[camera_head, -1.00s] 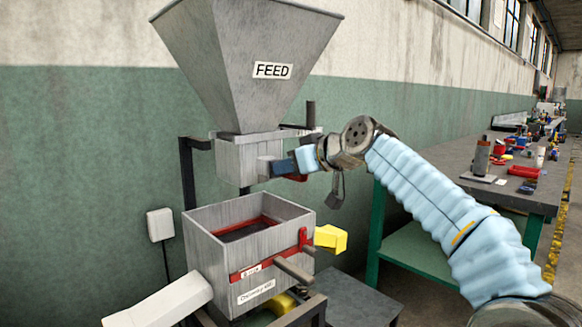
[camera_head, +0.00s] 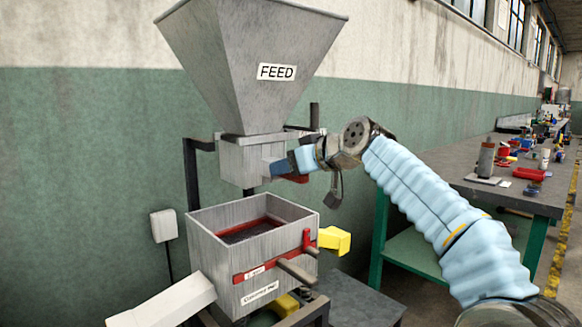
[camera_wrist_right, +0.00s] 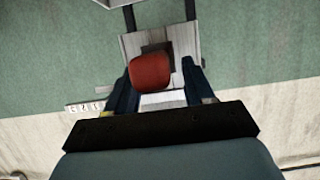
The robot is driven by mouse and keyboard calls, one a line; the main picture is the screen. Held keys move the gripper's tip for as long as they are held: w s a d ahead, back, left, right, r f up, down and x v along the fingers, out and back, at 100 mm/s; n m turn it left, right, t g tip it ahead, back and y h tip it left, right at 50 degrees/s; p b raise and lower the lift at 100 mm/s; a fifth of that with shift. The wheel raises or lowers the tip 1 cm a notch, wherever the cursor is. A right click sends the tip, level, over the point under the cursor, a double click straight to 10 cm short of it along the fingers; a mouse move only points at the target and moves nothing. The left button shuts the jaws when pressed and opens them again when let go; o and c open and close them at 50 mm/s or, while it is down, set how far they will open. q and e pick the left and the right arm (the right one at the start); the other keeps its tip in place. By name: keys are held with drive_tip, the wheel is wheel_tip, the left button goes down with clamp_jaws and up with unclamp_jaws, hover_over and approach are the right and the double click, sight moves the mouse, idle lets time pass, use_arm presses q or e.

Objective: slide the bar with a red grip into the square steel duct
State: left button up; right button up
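The square steel duct (camera_head: 238,160) is the grey box under the hopper marked FEED in the head view. My right gripper (camera_head: 282,167) is at its right-hand side, and its fingers appear shut on the bar's red grip (camera_head: 297,178). In the right wrist view the red grip (camera_wrist_right: 150,72) lies between the two dark blue fingers (camera_wrist_right: 158,85). Behind it is the duct's grey face (camera_wrist_right: 133,45) with a dark square area partly covered by the grip. The rest of the bar is hidden, so its depth in the duct cannot be told. My left gripper is out of view.
An open grey box (camera_head: 215,240) with a red-trimmed front and a yellow part (camera_head: 334,240) stands below the duct. The grey hopper (camera_head: 225,70) is above. A workbench (camera_head: 520,195) with tools and small parts stands at the right.

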drive_tip(key=shift+o, duration=0.5)
drive_tip(key=shift+f, duration=0.1)
